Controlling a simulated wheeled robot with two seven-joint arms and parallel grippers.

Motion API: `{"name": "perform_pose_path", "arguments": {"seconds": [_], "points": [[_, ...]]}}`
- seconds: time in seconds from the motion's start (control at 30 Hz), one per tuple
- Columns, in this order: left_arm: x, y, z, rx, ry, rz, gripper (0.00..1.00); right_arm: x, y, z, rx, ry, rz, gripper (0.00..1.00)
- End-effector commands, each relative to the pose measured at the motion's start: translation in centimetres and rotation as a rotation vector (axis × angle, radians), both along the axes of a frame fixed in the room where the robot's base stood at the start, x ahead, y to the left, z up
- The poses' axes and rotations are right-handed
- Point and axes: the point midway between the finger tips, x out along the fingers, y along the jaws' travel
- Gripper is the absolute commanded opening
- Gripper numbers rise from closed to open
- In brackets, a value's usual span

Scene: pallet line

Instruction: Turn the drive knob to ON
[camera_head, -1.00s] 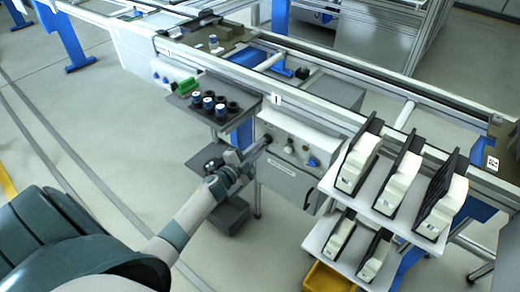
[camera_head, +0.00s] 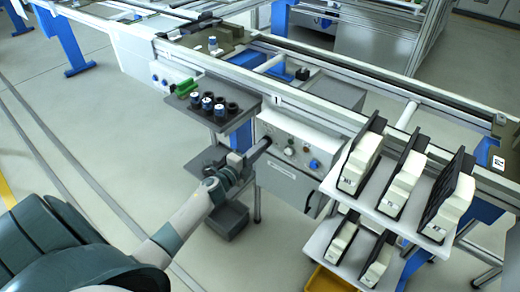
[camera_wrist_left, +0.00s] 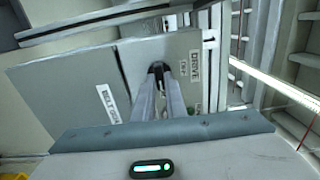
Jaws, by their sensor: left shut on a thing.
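The control box (camera_head: 285,172) hangs under the line rail, with a sloped light face. The drive knob is a dark, mostly hidden part (camera_wrist_left: 157,68) between my left fingertips, beside the DRIVE label (camera_wrist_left: 195,66) in the left wrist view. My left gripper (camera_head: 266,142) reaches the left end of the box face; it also shows in the wrist view (camera_wrist_left: 160,80), shut on the knob. The fingers hide most of the knob, so I cannot tell its setting. My right gripper is out of view.
A blue knob (camera_head: 314,164) and small controls are on the same face, to the right. A dark shelf (camera_head: 226,121) with several cylinders is left of the box. A white rack (camera_head: 375,206) with several black-and-white parts stands at the right. Open floor lies in front.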

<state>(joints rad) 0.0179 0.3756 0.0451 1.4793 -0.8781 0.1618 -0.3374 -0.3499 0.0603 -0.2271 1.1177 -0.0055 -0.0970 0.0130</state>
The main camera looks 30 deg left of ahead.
Motion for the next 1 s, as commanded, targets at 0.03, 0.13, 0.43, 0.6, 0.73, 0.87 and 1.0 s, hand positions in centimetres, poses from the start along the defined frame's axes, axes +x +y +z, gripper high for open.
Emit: {"name": "perform_pose_path", "arguments": {"seconds": [0.03,0.13,0.43,0.6,0.73,0.87,1.0], "points": [[-0.1,0.0,-0.2,0.003,0.003,-0.001,0.0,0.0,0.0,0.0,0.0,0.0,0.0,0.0],[-0.1,0.0,-0.2,0.002,0.003,-0.001,0.0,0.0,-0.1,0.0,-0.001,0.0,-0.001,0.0],[0.0,0.0,-0.1,0.001,0.002,-0.001,0.3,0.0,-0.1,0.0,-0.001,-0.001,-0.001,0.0],[-0.1,0.0,-0.1,0.0,0.001,0.0,0.3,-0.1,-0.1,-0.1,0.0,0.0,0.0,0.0],[-0.4,0.0,-0.1,0.0,0.001,0.0,0.3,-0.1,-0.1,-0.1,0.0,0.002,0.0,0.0],[-1.3,0.1,-0.2,0.0,0.002,0.0,0.3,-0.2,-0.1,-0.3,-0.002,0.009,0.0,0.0],[-3.0,0.2,-0.2,0.0,0.002,0.0,0.3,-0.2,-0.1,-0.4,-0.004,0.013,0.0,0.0]]}}
